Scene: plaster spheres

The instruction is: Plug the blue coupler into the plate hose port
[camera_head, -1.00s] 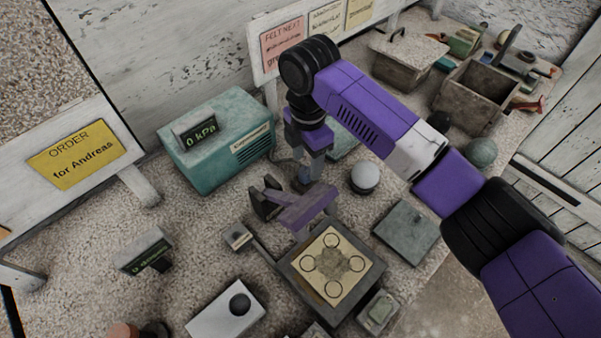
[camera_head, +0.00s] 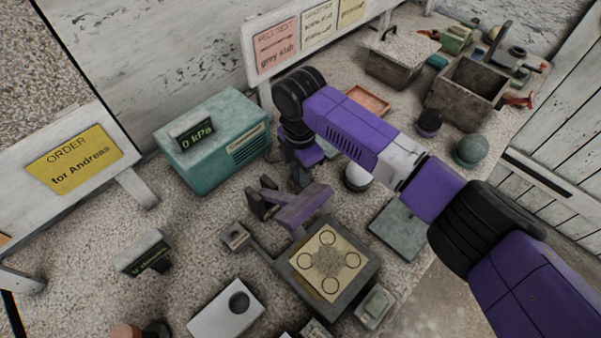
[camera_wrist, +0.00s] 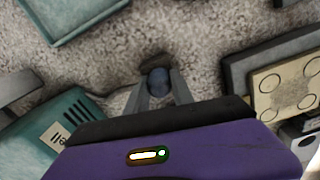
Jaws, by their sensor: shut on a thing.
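My gripper (camera_wrist: 160,88) is shut on the blue coupler (camera_wrist: 158,80), which shows between the two grey fingers in the wrist view. A thin grey line, seemingly its hose, runs left from it towards the teal compressor (camera_head: 213,145). The plate (camera_head: 300,290), a dark square base with a tan sheet marked with rings, stands in front and right of my gripper, apart from the coupler. I cannot pick out its hose port.
A small grey block (camera_head: 235,236) stands left of the plate. A white ball (camera_head: 357,178) is close right of my gripper. A grey slab (camera_head: 398,230), a white box (camera_head: 226,312) and a display stand (camera_head: 145,253) surround the plate. Pebbled tabletop shows between them.

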